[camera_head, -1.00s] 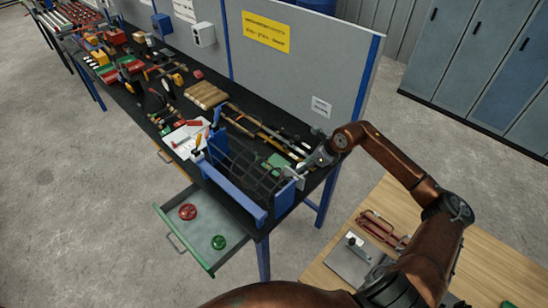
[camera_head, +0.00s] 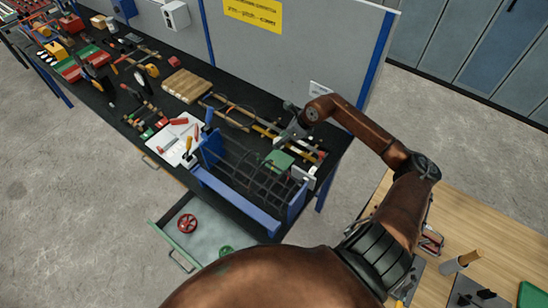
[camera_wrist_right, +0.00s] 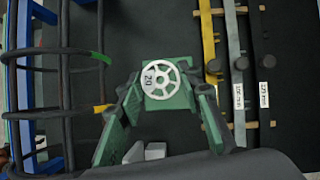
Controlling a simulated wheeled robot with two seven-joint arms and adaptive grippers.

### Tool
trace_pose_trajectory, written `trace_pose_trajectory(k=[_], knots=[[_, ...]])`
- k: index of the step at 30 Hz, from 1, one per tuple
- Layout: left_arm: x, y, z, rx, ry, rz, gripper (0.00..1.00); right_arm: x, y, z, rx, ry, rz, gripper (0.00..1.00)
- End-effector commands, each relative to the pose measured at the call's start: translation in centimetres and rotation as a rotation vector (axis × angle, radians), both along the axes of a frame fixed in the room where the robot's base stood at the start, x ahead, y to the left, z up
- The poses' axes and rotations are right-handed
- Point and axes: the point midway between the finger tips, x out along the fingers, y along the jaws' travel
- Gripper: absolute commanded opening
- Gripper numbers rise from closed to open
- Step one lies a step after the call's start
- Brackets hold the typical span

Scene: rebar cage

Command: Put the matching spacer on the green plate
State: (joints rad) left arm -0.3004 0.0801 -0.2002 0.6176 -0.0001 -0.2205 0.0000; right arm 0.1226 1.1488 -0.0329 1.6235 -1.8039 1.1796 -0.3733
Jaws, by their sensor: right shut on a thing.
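The green plate (camera_head: 280,161) lies on the dark bench beside the rebar cage (camera_head: 245,175). In the right wrist view the plate (camera_wrist_right: 168,101) shows between my fingers. A white spoked wheel spacer (camera_wrist_right: 159,80) marked 20 is between the fingertips of my right gripper (camera_wrist_right: 162,86), which is shut on it. The spacer appears over the plate in that view; I cannot tell whether they touch. In the head view my right gripper (camera_head: 287,135) is just behind the plate, and the spacer is too small to make out. My left gripper is not in view.
Cage bars (camera_wrist_right: 64,90) stand close on the left in the wrist view. Labelled flat bars (camera_wrist_right: 238,62) lie on wooden strips at the right. Blue frame rails (camera_head: 240,198) edge the cage. An open drawer (camera_head: 205,235) holds a red handwheel (camera_head: 187,224).

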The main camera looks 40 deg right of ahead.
Motion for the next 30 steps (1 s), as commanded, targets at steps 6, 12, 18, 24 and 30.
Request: trace_pose_trajectory(k=[6,12,18,24,30], knots=[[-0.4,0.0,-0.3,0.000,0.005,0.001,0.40,-0.1,0.0,-2.1,0.001,0.003,-0.001,0.19],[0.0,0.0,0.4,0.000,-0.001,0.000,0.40,0.0,0.2,-5.4,0.005,0.003,-0.001,0.19],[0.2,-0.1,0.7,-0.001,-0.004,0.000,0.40,0.1,0.2,-7.9,0.000,0.001,0.003,0.19],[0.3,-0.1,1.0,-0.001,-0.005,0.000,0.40,0.0,0.3,-9.8,0.002,0.002,0.003,0.19],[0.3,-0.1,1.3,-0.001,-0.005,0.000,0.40,0.1,0.2,-11.8,0.000,0.001,0.003,0.19]])
